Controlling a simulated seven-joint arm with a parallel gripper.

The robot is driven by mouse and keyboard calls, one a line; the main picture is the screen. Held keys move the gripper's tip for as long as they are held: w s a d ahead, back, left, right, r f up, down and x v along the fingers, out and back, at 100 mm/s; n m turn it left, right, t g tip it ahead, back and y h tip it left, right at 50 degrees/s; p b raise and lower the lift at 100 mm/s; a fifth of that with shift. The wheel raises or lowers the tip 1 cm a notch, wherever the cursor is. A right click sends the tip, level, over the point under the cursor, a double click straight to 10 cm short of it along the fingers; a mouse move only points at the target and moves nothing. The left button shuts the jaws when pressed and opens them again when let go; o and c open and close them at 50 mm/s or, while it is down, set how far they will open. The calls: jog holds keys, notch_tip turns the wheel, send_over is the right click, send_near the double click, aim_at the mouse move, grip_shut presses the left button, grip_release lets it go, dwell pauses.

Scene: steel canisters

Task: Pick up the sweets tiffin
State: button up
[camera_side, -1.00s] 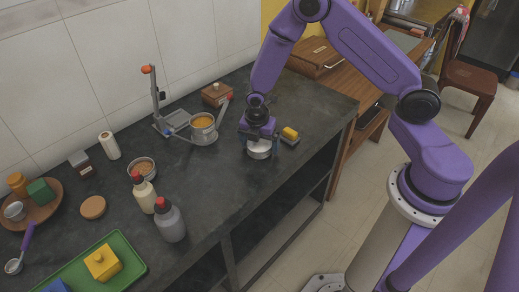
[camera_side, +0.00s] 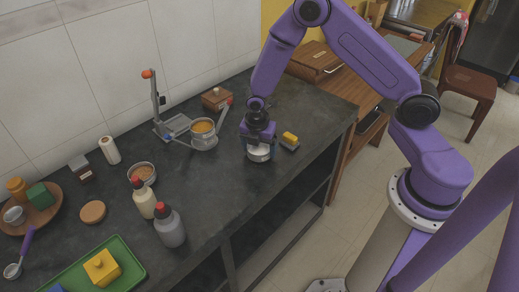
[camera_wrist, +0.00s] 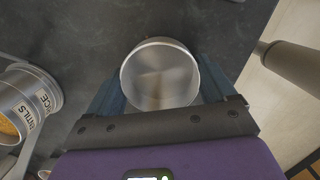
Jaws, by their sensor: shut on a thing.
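A round steel canister (camera_side: 260,153) stands at the front right part of the dark counter. My gripper (camera_side: 259,142) is down over it, with its fingers on either side. In the wrist view the canister (camera_wrist: 160,73) is open-topped and looks empty, and my gripper (camera_wrist: 160,88) is shut on it. No label shows on it, so I cannot tell whether it is the sweets tiffin. A steel tiffin stack (camera_side: 204,138) with orange food on top stands to the left; in the wrist view its tins (camera_wrist: 28,100) read RICE and LENTILS.
A metal carrier frame (camera_side: 158,105) with red-orange knobs stands by the stack. Two red-capped bottles (camera_side: 169,226) and a green tray (camera_side: 125,262) are at left. The counter edge is close in front.

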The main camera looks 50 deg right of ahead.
notch_tip(320, 180, up, 2)
jog(key=shift+r, duration=0.15)
jog(key=s+r, duration=1)
jog(key=s, duration=0.4)
jog(key=w+a+n, duration=0.3)
jog(key=w+a, duration=0.1)
jog(key=w, duration=1.2)
jog(key=w+a+n, duration=0.3)
jog(key=w, duration=1.3)
jog(key=shift+t+y, duration=0.3)
jog(key=shift+t, duration=0.1)
jog(key=shift+w+a+f, duration=0.1)
jog(key=shift+a+f, duration=0.05)
jog(key=shift+f, duration=1.15)
jog(key=shift+w+a+f, duration=0.1)
jog(key=shift+f, duration=1.2)
jog(key=shift+f, duration=0.45)
jog(key=o, duration=0.9)
jog(key=shift+r, duration=0.1)
